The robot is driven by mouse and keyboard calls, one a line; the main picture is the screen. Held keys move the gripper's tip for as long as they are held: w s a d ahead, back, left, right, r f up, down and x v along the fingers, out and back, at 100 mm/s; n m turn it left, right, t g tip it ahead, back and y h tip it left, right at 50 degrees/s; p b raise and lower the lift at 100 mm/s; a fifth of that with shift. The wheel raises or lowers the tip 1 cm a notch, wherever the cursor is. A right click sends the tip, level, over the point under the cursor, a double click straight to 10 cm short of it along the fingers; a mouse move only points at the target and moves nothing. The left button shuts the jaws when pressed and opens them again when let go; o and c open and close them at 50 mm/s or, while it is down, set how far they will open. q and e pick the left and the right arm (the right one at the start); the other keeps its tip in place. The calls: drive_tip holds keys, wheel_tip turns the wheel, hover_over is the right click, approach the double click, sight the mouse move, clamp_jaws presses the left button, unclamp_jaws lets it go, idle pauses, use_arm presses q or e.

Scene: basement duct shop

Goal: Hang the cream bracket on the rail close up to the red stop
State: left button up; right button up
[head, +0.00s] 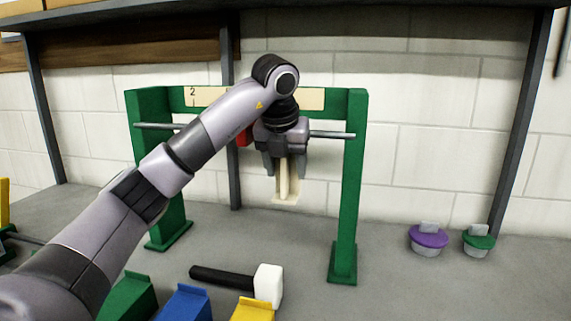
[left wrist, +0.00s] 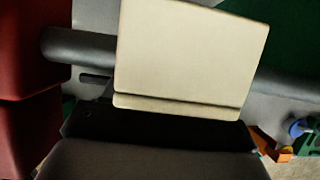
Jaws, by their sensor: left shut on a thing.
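The cream bracket (head: 286,183) hangs down from my left gripper (head: 286,160), which is shut on it at the rail. In the left wrist view the bracket (left wrist: 190,55) shows as a broad cream plate in front of the rail (left wrist: 80,45). In the head view the rail (head: 335,135) runs between two green posts. The red stop (head: 243,136) shows just left of the gripper, partly hidden by my arm. It also fills the left edge of the left wrist view (left wrist: 30,90), with a gap between it and the bracket. Whether the bracket's hook sits on the rail is hidden. My right gripper is not in view.
A green frame (head: 354,190) with a cream numbered strip (head: 310,98) carries the rail. A mallet (head: 268,285) and green, blue (head: 185,303) and yellow blocks lie in front. Purple (head: 428,237) and green (head: 479,240) lidded pots stand at right. The bench right of the frame is otherwise clear.

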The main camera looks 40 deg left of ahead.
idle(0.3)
use_arm(q)
drive_tip(key=o, duration=1.3)
drive_tip(key=p+v, duration=0.2)
drive_tip(key=v, duration=0.5)
drive_tip(key=shift+s, duration=0.1)
